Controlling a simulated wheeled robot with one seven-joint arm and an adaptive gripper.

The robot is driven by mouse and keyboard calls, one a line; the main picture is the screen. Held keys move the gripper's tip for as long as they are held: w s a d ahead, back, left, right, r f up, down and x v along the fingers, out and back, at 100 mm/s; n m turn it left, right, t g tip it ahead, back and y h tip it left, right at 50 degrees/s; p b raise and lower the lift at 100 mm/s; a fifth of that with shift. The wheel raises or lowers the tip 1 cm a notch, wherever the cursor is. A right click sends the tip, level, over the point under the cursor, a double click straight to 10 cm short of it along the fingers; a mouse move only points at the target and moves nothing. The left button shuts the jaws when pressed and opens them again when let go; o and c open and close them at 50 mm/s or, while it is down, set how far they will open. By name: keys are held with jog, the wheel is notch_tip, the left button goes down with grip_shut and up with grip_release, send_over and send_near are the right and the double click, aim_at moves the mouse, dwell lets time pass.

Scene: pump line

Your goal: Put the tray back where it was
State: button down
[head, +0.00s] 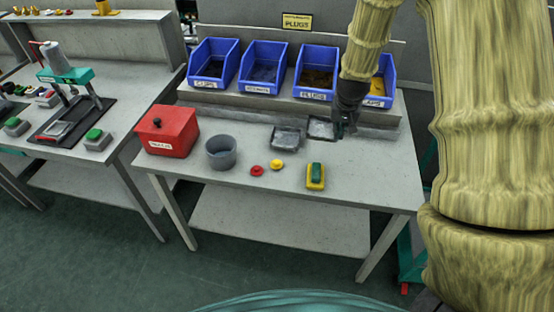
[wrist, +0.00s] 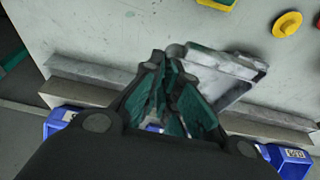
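A small grey tray (head: 321,128) is at the back of the table, in front of the blue bins. My gripper (head: 343,129) is at its right edge. In the wrist view, my fingertips (wrist: 168,58) are close together at the tray's (wrist: 228,68) near-side rim and appear shut on it. The fingers hide part of the tray, so whether it rests flat or is slightly raised is not clear. A second, darker grey tray (head: 286,138) lies just left of it in the head view.
Four-sided blue bins (head: 263,68) stand in a row on a raised shelf behind. A red box (head: 167,131), a grey cup (head: 221,152), a red knob (head: 257,171), a yellow knob (head: 277,165) and a green-and-yellow block (head: 316,176) stand on the table. The right front is clear.

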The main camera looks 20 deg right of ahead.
jog(key=shift+a+f, duration=0.1)
jog(key=shift+f, duration=0.4)
jog(key=shift+f+p, duration=1.3)
jog(key=shift+f, duration=3.35)
jog(key=shift+f, duration=0.15)
jog(key=c, duration=1.6)
grip_release()
jog(key=shift+c, duration=0.2)
jog(key=shift+r, duration=0.2)
